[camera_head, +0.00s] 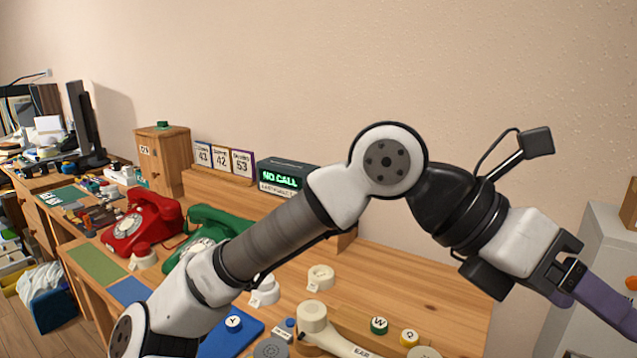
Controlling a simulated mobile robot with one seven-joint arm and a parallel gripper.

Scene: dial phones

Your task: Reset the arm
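My arm reaches from the lower left across the middle of the head view, bends at a high elbow joint, and slopes down to the right. My gripper (605,300) is at the right edge, with purple fingers running out of the picture. Its fingertips are cut off, so I cannot see whether it is open or holds anything. It is right of the wooden desk (430,285), in front of a grey cabinet.
A red dial phone (140,224) and a green dial phone (215,228) stand on the desk, the green one partly behind my arm. A "NO CALL" display (283,178) stands at the back. A cream handset (335,335) and lettered knobs (379,325) are at the front. The grey cabinet (598,235) is at right.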

